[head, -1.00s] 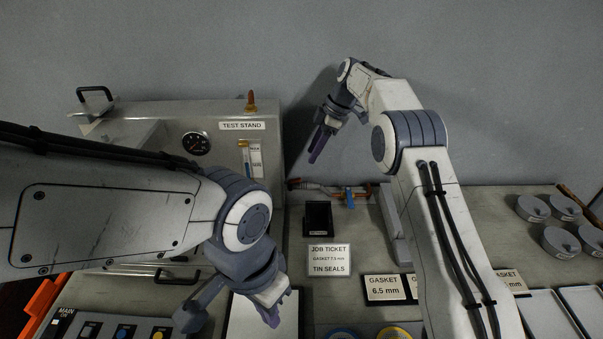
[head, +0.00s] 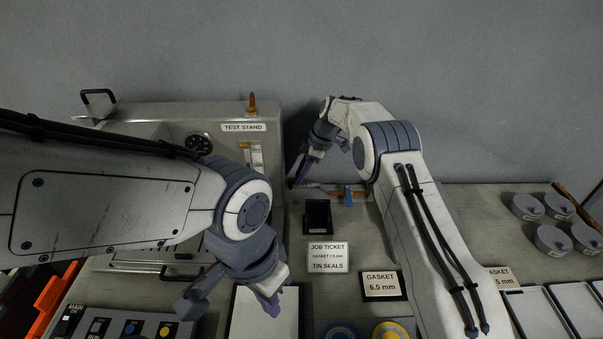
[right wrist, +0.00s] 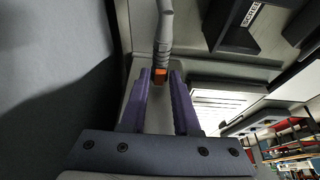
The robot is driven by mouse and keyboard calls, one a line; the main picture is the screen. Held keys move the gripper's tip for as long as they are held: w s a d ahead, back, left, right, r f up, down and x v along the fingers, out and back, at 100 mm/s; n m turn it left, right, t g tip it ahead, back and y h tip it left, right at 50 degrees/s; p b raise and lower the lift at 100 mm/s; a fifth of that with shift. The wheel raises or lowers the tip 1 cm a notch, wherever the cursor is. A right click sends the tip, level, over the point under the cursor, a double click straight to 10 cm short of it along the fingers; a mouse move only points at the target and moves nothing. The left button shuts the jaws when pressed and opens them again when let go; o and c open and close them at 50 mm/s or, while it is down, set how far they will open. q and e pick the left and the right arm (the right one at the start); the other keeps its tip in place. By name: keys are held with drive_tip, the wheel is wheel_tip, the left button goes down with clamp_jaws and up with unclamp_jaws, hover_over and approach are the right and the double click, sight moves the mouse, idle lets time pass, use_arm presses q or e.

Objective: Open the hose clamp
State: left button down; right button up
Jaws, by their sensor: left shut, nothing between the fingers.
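The grey hose (right wrist: 165,35) runs down the upper middle of the right wrist view. An orange band (right wrist: 160,76) at its lower end looks like the hose clamp. My right gripper (right wrist: 161,80) is open, one purple finger on each side of this band; I cannot tell if they touch it. In the head view my right gripper (head: 298,178) reaches down at the left end of the pipework beside the test stand (head: 255,112), largely covering the clamp area. My left gripper (head: 270,303) is shut and empty, low in front of the stand.
A blue-handled valve (head: 348,197) sits on the pipework to the right. A small black stand (head: 318,216) and the job ticket (head: 328,257) are in front. Gasket signs (head: 382,285) and several grey lidded tins (head: 553,240) lie further right. The grey wall is close behind.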

clamp_jaws()
drive_tip(key=shift+a+r+h, duration=0.25)
drive_tip(key=shift+r+h, duration=0.05)
drive_tip(key=shift+h, duration=0.2)
drive_tip(key=shift+a+r+h+p, duration=0.15)
drive_tip(key=shift+h+p, duration=0.65)
drive_tip(key=shift+p, duration=0.05)
drive_tip(key=shift+o, duration=2.4)
unclamp_jaws()
